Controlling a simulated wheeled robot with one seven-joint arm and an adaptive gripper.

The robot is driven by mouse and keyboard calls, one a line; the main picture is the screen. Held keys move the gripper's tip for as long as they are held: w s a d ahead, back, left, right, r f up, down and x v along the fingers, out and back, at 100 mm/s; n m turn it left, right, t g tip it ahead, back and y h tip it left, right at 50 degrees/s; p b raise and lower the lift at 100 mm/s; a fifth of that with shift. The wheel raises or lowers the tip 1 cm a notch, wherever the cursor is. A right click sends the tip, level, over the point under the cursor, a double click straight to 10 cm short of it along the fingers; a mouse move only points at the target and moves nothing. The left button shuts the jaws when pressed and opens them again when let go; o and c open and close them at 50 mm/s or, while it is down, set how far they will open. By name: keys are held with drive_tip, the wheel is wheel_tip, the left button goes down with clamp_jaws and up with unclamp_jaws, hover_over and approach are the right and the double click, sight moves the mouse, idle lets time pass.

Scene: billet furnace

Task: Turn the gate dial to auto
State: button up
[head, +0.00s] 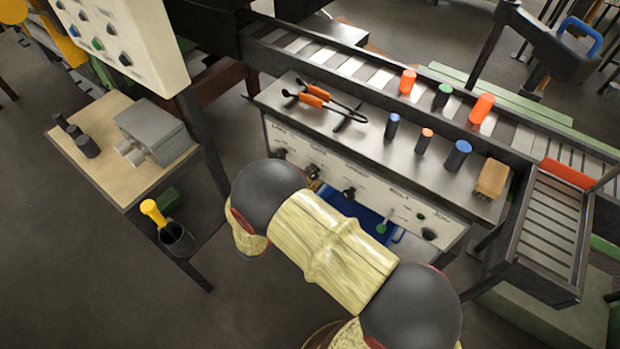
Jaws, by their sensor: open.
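The front panel (370,192) of the bench carries a row of dark dials under small labels. The gate dial (313,172) appears to be the second from the left, just above my arm's rounded joint. Its label is small and blurred, and I cannot read which way its pointer is set. My yellow and black arm crosses in front of the lower panel.
Tongs with orange handles (314,96) and several coloured-top cylinders lie or stand on the bench top (365,145). A roller conveyor (340,60) runs behind. A side table (100,180) with a grey block stands left. Open floor lies at lower left.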

drive_tip(key=v, duration=1.2)
idle(0.5)
